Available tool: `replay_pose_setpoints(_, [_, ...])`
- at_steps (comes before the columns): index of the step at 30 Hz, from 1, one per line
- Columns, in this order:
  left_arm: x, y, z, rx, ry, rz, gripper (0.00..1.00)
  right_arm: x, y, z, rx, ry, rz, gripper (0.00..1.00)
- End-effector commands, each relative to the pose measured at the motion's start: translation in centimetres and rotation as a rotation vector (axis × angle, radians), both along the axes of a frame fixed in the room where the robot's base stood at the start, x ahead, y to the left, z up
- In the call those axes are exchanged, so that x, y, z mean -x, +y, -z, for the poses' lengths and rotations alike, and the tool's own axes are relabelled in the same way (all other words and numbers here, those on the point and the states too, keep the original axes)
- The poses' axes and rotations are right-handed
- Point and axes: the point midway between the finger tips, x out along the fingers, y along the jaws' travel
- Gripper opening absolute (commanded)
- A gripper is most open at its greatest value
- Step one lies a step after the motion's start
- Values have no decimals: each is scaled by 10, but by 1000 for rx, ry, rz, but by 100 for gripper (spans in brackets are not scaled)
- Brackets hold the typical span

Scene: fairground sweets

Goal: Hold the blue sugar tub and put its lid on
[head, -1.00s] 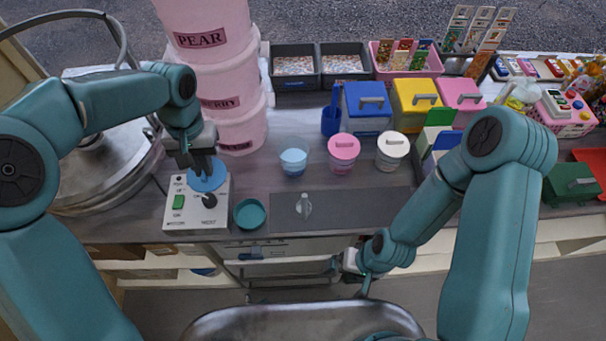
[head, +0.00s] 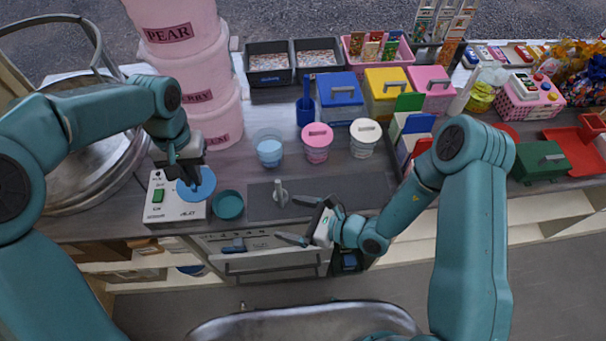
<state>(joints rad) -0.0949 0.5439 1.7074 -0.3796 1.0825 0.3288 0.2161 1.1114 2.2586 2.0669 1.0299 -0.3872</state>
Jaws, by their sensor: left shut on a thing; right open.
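The blue sugar tub (head: 269,153) stands open and upright on the counter, left of the pink-lidded tub. The round blue lid (head: 203,186) is in my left gripper (head: 188,176), which is shut on it above the white control box. It is well left of the tub and nearer to me. My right gripper (head: 293,219) is open and empty near the counter's front edge, its fingers pointing left. It is apart from the tub, nearer to me and slightly right.
A teal dish (head: 227,205) sits beside the control box (head: 165,208). A small grey handle-like piece (head: 281,193) stands on a dark mat (head: 343,194). Pink-lidded (head: 317,142) and white-lidded (head: 365,138) tubs stand right of the blue tub. Tall pink containers (head: 208,110) rise behind left.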

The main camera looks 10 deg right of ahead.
Motion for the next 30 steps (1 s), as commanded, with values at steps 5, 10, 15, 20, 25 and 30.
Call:
replay_pose_setpoints(5, [-1,2,1,0,0,-1,0,-36,-17,-2,-22,-31,181,100])
replay_pose_setpoints(10, [-2,2,1,0,1,0,0,-61,-35,-4,-29,-61,323,100])
replay_pose_setpoints(15, [-2,1,1,0,1,0,0,-77,-50,-5,-27,-88,423,100])
replay_pose_setpoints(20, [-2,1,1,0,0,0,0,-83,-58,-6,-26,-99,467,100])
replay_pose_setpoints(25, [-2,2,1,0,1,0,0,-83,-57,-6,-25,-98,465,100])
replay_pose_setpoints(30, [-2,2,1,0,1,0,0,-83,-57,-6,-26,-98,463,100])
